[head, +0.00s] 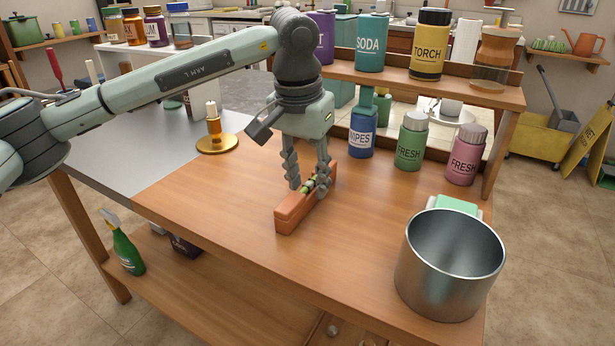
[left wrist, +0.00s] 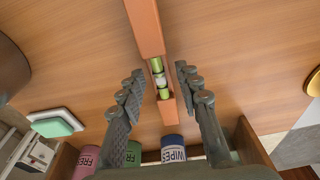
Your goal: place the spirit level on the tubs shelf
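The spirit level (head: 291,212) is an orange-red bar with yellow-green vials, lying on the wooden worktop. My left gripper (head: 309,185) points down over its far part. In the left wrist view the spirit level (left wrist: 146,25) runs between the two fingers, with a gap on each side, so the gripper is open around it. A raised wooden shelf (head: 395,76) at the back holds a purple container (head: 320,38), a teal SODA container (head: 371,45), a yellow TORCH container (head: 429,45) and an orange-topped jar (head: 495,60). My right gripper is out of view.
Blue WIPES (head: 362,130), green FRESH (head: 411,140) and pink FRESH (head: 465,156) bottles stand below the raised shelf. A large metal pot (head: 450,265) stands front right, before a green-topped block (head: 457,205). A brass candle holder (head: 216,142) stands left. The front middle worktop is clear.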

